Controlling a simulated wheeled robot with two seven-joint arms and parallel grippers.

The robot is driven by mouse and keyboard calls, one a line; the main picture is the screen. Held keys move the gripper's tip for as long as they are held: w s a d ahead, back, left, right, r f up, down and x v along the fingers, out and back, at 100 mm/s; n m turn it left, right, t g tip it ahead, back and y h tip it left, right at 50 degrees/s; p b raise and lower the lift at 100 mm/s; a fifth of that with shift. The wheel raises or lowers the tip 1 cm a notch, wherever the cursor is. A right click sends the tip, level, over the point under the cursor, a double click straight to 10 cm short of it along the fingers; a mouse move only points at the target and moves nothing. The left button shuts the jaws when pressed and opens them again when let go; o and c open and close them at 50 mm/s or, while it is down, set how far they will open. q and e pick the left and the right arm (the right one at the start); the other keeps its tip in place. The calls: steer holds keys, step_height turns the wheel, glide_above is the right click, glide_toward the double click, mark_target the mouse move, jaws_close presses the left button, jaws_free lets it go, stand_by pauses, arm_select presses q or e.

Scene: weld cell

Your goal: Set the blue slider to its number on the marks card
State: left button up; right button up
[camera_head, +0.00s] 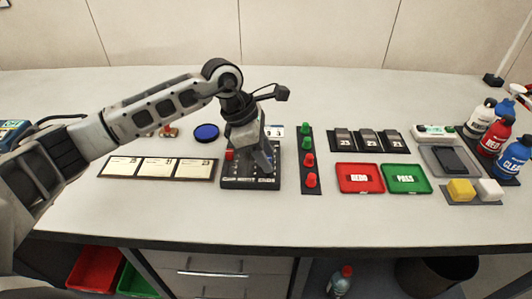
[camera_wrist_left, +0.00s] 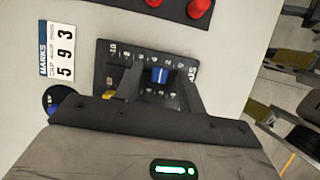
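The black slider panel (camera_head: 238,183) lies mid-table, with my left gripper (camera_head: 264,166) low over it. In the left wrist view the blue slider knob (camera_wrist_left: 160,75) stands on the panel (camera_wrist_left: 108,54) between my two fingers (camera_wrist_left: 158,88), with a gap on each side. The left gripper is open, and no grip on the knob shows. The white marks card (camera_wrist_left: 60,52) reads 5, 9, 3 beside the panel; its small print is unreadable. It also shows behind the gripper in the head view (camera_head: 276,130). A yellow knob (camera_wrist_left: 108,94) is partly hidden by the gripper. My right gripper is out of view.
A red knob (camera_head: 230,155) stands at the panel's left. A strip of green and red knobs (camera_head: 308,160) is close on its right. A card tray (camera_head: 158,168) and a blue disc (camera_head: 206,132) lie left. Red (camera_head: 360,178) and green trays (camera_head: 406,178) lie right.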

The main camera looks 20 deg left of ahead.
arm_select(q)
steer(key=b+v, duration=0.1)
steer(key=v, duration=1.5)
steer(key=shift+b, duration=0.35)
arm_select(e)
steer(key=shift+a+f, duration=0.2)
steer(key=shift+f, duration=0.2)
arm_select(q)
steer(key=shift+f, duration=0.1)
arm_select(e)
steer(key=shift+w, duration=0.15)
